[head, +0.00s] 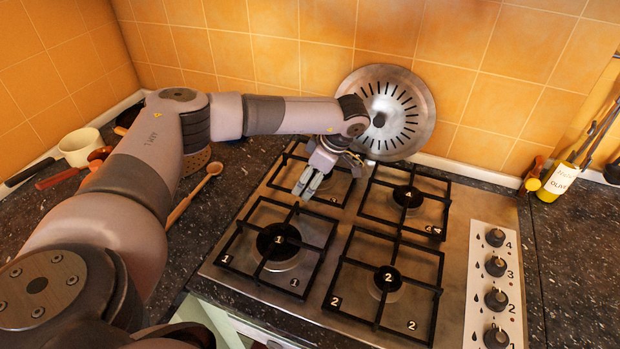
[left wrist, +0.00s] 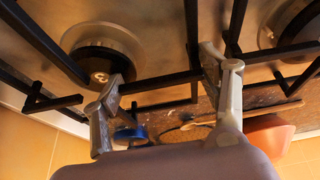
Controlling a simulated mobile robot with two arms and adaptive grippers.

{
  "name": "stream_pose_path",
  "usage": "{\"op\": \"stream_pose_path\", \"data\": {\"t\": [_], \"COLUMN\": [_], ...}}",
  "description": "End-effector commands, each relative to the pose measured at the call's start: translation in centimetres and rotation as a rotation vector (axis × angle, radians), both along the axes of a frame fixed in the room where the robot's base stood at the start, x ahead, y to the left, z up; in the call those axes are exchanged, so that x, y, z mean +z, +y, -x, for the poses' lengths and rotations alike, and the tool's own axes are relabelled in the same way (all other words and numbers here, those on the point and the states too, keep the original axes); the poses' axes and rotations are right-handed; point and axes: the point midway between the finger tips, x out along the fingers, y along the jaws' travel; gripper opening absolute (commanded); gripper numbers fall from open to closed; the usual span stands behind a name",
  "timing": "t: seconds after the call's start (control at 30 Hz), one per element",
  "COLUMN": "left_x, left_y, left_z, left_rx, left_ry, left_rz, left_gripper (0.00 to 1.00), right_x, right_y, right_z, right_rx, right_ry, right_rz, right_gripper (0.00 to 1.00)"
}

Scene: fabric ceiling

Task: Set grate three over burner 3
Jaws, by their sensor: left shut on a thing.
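Grate three (head: 280,164) is a black metal grate at the back left of the steel hob. My left gripper (head: 312,182) reaches down onto it and is shut on it. In the left wrist view, a dark bar of the grate (left wrist: 165,83) runs between the two grey fingers. Burner 3 (left wrist: 100,60) shows there with its number, beside the left finger and among the bars. In the head view my gripper and wrist hide burner 3. I cannot tell whether the grate's feet touch the hob. My right gripper is not in view.
Grates stand over burner 1 (head: 279,240), burner 2 (head: 388,279) and burner 4 (head: 407,197). A round slotted metal plate (head: 410,125) leans on the tiled wall behind. Knobs (head: 496,268) line the right edge. A wooden spoon (head: 195,195) lies left of the hob.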

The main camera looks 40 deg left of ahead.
Motion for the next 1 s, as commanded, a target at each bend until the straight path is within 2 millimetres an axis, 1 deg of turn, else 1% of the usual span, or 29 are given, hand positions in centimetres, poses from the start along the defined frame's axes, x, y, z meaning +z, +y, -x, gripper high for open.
{"op": "stream_pose_path", "data": {"t": [0.03,0.07,0.1,0.4,0.63,0.8,1.0], "left_x": [-0.73,-0.75,-0.77,-0.7,-0.5,-0.51,-0.43], "left_y": [-0.2,-0.22,-0.22,-0.23,-0.16,-0.12,-0.1], "left_z": [0.47,0.47,0.48,0.42,0.31,0.33,0.28], "left_rx": [-0.005,-0.006,-0.005,-0.006,-0.004,-0.004,-0.003], "left_ry": [0.017,0.017,0.018,0.016,0.011,0.012,0.011], "left_rz": [0.004,0.004,0.004,0.005,0.003,0.003,0.003], "left_gripper": [0.23,0.23,0.7,0.9,0.91,1.0,1.0], "right_x": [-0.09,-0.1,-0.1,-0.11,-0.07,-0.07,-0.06], "right_y": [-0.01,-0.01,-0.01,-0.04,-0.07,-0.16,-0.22], "right_z": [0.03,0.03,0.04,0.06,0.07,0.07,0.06], "right_rx": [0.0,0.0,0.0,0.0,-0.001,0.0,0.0], "right_ry": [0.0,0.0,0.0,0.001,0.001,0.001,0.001], "right_rz": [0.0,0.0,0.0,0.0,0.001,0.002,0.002], "right_gripper": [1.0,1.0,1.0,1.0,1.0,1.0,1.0]}}
